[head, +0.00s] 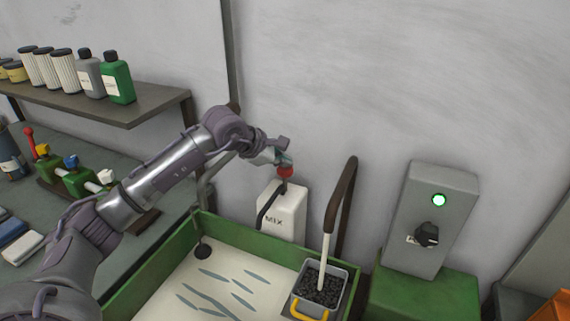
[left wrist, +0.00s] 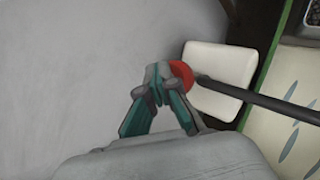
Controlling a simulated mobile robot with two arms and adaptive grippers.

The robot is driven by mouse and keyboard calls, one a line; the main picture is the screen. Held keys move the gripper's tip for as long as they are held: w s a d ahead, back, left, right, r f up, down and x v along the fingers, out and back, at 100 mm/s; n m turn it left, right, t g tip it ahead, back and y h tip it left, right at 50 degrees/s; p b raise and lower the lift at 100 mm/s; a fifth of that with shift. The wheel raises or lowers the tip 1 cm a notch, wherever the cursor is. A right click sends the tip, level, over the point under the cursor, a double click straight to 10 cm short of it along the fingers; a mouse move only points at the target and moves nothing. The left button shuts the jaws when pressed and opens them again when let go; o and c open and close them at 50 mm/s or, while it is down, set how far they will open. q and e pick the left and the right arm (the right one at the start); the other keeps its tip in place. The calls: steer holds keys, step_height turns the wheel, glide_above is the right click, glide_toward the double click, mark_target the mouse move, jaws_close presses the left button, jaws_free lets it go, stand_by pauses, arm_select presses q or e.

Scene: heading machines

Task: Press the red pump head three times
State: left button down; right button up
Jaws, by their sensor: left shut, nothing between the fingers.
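The red pump head (head: 285,171) sits on top of a white bottle marked MIX (head: 286,213), which stands at the back edge of the green tray. A dark spout runs from the pump toward the tray. My left gripper (head: 283,160) is shut and empty, with its fingertips right at the top of the red pump head. In the left wrist view, the closed fingertips (left wrist: 158,76) overlap the edge of the red pump head (left wrist: 182,74); whether they touch it I cannot tell. My right gripper is in neither view.
The green tray (head: 160,260) has a pale floor with dark slots. A grey bin of dark granules (head: 318,288) with a yellow handle stands at its right. A grey control box (head: 430,215) with a lit green lamp is farther right. A shelf (head: 130,107) with bottles is at left.

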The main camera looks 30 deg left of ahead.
arm_select(q)
steer(key=shift+f, duration=0.4)
steer(key=shift+r, duration=0.2)
steer(key=shift+a+r+p, duration=0.1)
steer(key=shift+r+p, duration=0.5)
steer(key=shift+r, duration=0.9)
steer(key=shift+w, duration=0.1)
steer(key=shift+r, duration=0.15)
step_height(320, 180, up, 5)
steer(key=p, duration=0.2)
steer(key=shift+p, duration=0.4)
